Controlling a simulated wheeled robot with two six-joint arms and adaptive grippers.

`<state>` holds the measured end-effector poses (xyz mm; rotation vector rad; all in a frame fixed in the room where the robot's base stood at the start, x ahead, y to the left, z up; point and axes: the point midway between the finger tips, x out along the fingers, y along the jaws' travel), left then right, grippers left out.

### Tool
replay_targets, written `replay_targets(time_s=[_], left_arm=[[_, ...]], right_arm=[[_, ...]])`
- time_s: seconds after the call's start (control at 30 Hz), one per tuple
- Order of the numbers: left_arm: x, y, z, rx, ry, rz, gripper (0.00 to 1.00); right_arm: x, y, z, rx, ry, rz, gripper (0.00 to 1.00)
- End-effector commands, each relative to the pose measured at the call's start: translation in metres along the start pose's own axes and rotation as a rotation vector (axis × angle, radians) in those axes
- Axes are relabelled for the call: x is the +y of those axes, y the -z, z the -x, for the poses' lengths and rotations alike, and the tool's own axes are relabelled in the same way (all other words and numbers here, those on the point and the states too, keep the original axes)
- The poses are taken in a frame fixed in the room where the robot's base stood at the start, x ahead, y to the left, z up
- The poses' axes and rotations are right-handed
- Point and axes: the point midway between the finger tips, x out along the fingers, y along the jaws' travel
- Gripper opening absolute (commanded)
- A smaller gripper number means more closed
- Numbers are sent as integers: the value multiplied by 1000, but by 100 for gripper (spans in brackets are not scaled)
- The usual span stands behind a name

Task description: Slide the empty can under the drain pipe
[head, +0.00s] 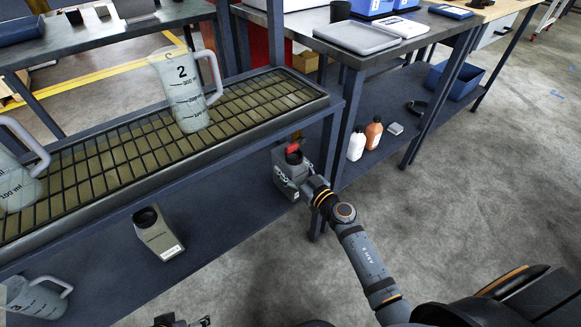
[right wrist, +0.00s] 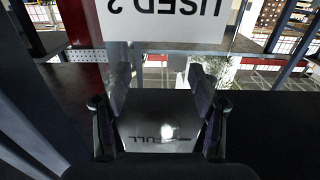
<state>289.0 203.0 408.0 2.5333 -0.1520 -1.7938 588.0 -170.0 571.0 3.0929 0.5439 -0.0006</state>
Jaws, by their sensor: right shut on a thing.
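A grey can (head: 285,182) with a black opening and a red piece at its top stands at the right end of the lower shelf. My right gripper (head: 306,187) is shut on its near side. In the right wrist view the fingers (right wrist: 163,100) press on both sides of a grey surface bearing upside-down "FULL" lettering. A second grey can (head: 160,240) with a black opening and a white label stands further left on the lower shelf. Only the tip of my left gripper (head: 182,322) shows at the bottom edge.
A grated tray (head: 110,165) above the lower shelf holds measuring jugs, one marked "2" (head: 183,85). Another jug (head: 35,297) is at bottom left. A shelf post (head: 326,170) is close right of the held can. White (head: 356,144) and orange (head: 373,132) bottles stand beyond it.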

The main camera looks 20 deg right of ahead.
Motion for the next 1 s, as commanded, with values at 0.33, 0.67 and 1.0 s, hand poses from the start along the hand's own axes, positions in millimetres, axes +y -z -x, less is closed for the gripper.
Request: replay_targets(time_s=[0.33, 0.67, 1.0], left_arm=[[0, 0, 0, -1, 0, 0, 84], [0, 3, 0, 5, 1, -1, 84], [-1, 2, 0, 4, 2, -2, 84]], right_arm=[[0, 0, 0, 0, 0, 0, 5], [0, 0, 0, 0, 0, 0, 88], [0, -2, 5, -2, 0, 0, 88]])
